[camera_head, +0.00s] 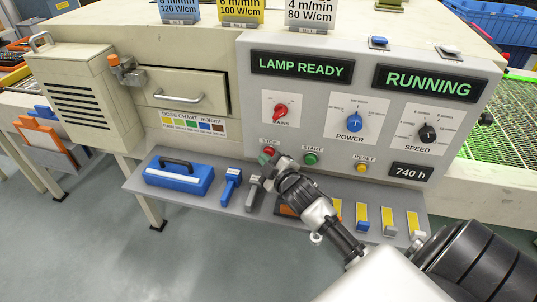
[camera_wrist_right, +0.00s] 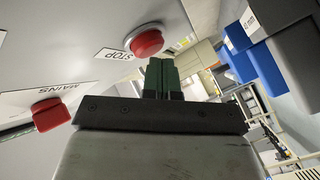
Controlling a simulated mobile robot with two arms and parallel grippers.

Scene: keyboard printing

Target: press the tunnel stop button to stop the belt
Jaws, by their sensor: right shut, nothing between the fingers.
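The panel display (camera_head: 428,83) reads RUNNING. My left gripper is not in view.
The green START button (camera_head: 310,158) and the yellow RESET button (camera_head: 361,168) lie to the right. A red MAINS knob (camera_head: 280,111) sits above. A shelf (camera_head: 235,200) below holds a blue toolbox (camera_head: 179,176) and hand tools. The green mesh belt (camera_head: 500,125) is at right.

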